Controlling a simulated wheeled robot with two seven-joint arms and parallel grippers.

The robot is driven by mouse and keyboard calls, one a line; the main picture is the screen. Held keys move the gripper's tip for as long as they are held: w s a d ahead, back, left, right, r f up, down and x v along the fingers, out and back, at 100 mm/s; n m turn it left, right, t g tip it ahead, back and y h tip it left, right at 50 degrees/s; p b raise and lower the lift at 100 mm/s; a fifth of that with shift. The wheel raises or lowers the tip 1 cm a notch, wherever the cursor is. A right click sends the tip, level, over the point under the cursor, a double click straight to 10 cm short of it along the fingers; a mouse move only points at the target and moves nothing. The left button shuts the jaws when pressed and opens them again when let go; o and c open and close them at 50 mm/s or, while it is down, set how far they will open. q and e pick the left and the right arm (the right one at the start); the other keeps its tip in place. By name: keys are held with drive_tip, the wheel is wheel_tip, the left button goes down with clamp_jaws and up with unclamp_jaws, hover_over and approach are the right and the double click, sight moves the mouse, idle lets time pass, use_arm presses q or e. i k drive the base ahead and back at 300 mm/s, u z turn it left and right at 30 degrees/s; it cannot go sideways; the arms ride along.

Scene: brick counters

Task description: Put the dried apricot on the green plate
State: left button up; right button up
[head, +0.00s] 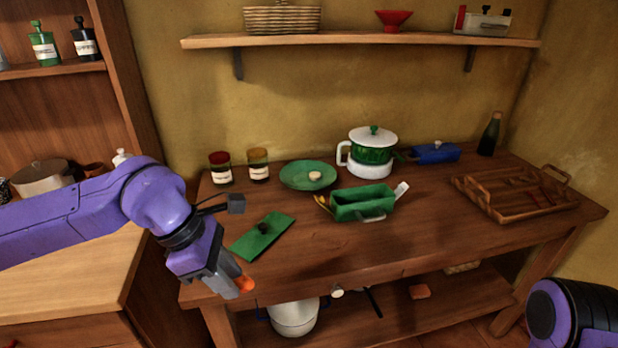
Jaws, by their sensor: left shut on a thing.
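The green plate (293,184) lies on the wooden table toward the back, with a small pale round thing on it. My left gripper (238,287) is shut on a small orange piece, which looks like the dried apricot (246,283). It holds the piece at the table's front left edge, in front of the plate and to its left. The gripper hides part of the piece. Only a purple and black part of my right arm shows at the bottom right; its gripper is out of view.
A green lid (277,224) with a dark knob lies between gripper and plate. A green box (362,205), white-and-green pot (371,155), two jars (259,166) and a wooden tray (500,208) stand on the table. The table's front middle is clear. A shelf (350,41) hangs above.

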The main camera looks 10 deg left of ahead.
sight(300, 179)
drive_tip(key=i, duration=1.45)
